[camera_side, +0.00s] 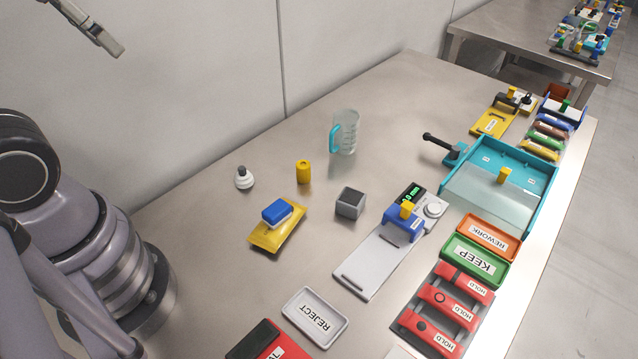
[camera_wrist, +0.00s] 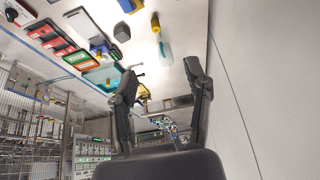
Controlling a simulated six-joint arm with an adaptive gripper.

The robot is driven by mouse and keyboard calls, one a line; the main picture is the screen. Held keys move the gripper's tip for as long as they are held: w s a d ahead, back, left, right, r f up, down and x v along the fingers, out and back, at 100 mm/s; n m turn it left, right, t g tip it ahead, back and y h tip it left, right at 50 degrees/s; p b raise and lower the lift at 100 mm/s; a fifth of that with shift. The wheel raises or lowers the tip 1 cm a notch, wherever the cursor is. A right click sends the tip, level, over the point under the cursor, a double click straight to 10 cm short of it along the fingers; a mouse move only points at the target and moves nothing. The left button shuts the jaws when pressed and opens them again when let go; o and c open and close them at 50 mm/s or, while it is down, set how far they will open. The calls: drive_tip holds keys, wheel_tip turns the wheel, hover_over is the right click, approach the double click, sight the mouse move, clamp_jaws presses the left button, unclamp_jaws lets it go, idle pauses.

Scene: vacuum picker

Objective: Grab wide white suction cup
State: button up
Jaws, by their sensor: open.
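The wide white suction cup (camera_side: 244,178) stands on the steel table in the side view, with a dark grey fitting on top. It is left of a yellow cylinder (camera_side: 304,172) and near my arm's base. I cannot make the cup out in the wrist view. My gripper (camera_side: 113,46) shows only in part at the upper left of the side view, high above the table and well apart from the cup. In the wrist view the two fingers of my gripper (camera_wrist: 163,78) are spread, with nothing between them.
A clear jug (camera_side: 345,132) with a teal handle stands behind the yellow cylinder. The table around the cup is clear.

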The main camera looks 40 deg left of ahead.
drive_tip(key=w+f+m+g+y, duration=0.3)
drive_tip(key=w+f+m+y, duration=0.2)
drive_tip(key=f, duration=0.3)
drive_tip(key=w+f+m+g+y, duration=0.2)
drive_tip(key=w+f+m+y, duration=0.25)
drive_tip(key=f+m, duration=0.2)
wheel_tip(320, 180, down, 10)
drive_tip(key=w+d+m+t+y, duration=0.3)
drive_tip(key=m, duration=0.4)
drive_tip(key=m+t+h, duration=0.1)
drive_tip(key=m+t, duration=0.3)
drive_tip(key=m, duration=0.2)
approach(242, 170)
drive_tip(key=s+a+v, duration=0.1)
drive_tip(key=v, duration=0.3)
drive_tip(key=shift+w+d+f, duration=0.1)
drive_tip(key=shift+w+d, duration=0.1)
drive_tip(key=shift+w, duration=0.05)
drive_tip(key=shift+h, duration=0.25)
drive_tip(key=x, duration=1.3)
drive_tip(key=shift+w+a, duration=0.15)
drive_tip(key=shift+w, duration=0.2)
drive_tip(key=shift+c, duration=0.4)
